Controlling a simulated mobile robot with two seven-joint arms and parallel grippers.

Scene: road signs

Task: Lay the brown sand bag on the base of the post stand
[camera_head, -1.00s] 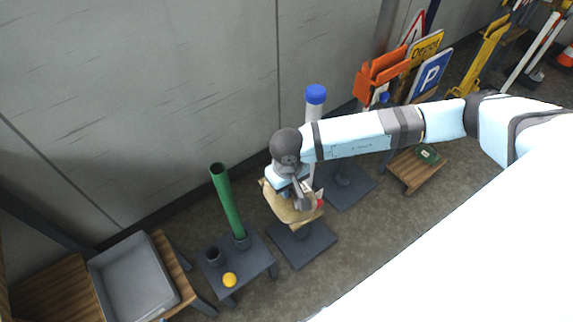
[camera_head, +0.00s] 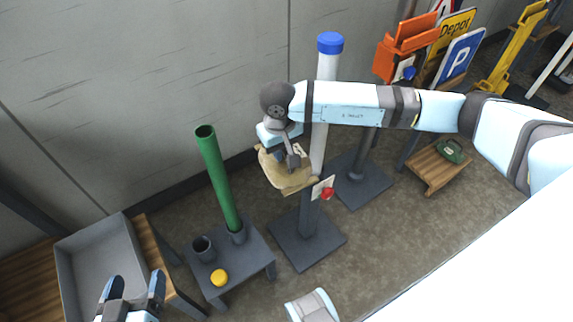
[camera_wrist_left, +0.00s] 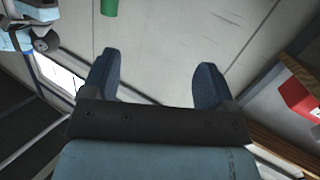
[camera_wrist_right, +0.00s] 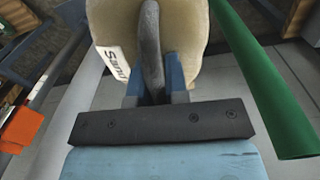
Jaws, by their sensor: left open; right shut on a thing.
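The brown sand bag (camera_head: 284,177), tan with a "Sand" label, hangs in my right gripper (camera_head: 290,158) in the head view. The right wrist view shows the bag (camera_wrist_right: 192,40) with its dark strap between the shut fingers (camera_wrist_right: 153,78). The post stand has a white post (camera_head: 320,140) with a blue cap, a red knob (camera_head: 327,193) and a dark flat base (camera_head: 328,242). The bag is above the base, left of the post; whether it touches the post is unclear. My left gripper (camera_head: 135,284) is open and empty at the lower left.
A dark stool (camera_head: 246,262) with a green tube (camera_head: 220,180) and a yellow object (camera_head: 219,277) stands left of the base. A grey bin (camera_head: 66,270) is further left. Another dark base (camera_head: 372,190) is behind right; signs (camera_head: 460,55) stand beyond. The base's top looks clear.

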